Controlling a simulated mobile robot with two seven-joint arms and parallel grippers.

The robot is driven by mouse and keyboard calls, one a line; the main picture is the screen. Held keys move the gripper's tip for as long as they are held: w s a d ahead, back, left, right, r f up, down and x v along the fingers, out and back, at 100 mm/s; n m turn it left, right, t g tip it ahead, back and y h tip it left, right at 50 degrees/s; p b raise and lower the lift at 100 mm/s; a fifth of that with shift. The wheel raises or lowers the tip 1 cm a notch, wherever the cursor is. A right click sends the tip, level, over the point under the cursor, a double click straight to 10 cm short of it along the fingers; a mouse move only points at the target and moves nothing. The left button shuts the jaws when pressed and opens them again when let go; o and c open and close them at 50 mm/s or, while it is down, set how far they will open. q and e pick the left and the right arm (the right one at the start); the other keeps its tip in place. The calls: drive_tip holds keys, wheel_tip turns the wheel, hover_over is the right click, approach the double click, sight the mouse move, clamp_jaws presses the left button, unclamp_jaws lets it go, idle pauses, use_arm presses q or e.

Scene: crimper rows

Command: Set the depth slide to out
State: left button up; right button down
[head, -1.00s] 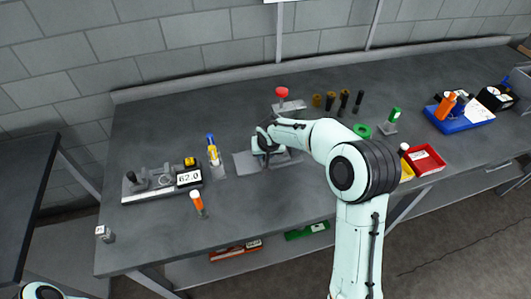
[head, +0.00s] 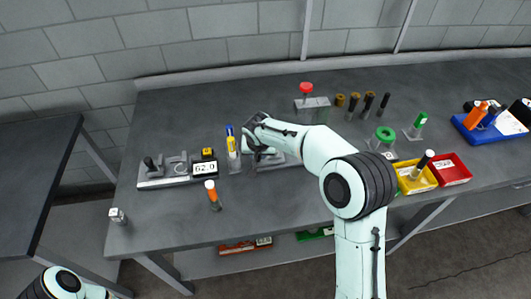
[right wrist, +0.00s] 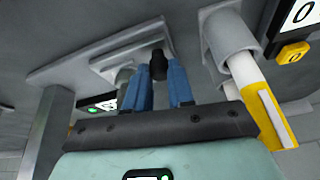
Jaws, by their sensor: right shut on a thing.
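The depth slide seems to be the pale grey plate and rail (right wrist: 95,66) in the right wrist view, with a black knob (right wrist: 158,66) on it. My right gripper (right wrist: 160,84) has its blue fingers shut on that knob. In the head view my right gripper (head: 256,148) is over the table, at the left end of a flat grey plate (head: 276,163). The gripper and arm hide much of the slide there, and I cannot read its setting. My left gripper is out of view; only part of my left arm shows at bottom left.
A blue and yellow tool (head: 231,140) stands in a holder just left of my right gripper. Left of it is a fixture with a display (head: 204,168) reading 62.0. An orange and white tool (head: 212,196) stands in front. A red-knobbed block (head: 312,104) is behind.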

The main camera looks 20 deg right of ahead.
drive_tip(key=shift+a, duration=0.3)
drive_tip(key=c, duration=1)
unclamp_jaws()
drive_tip(key=shift+w, duration=0.1)
drive_tip(key=shift+r, duration=0.1)
drive_tip(key=shift+r, duration=0.3)
drive_tip(key=v, duration=1.2)
drive_tip(key=shift+s+r, duration=0.25)
drive_tip(key=shift+r, duration=0.1)
drive_tip(key=shift+a, duration=0.1)
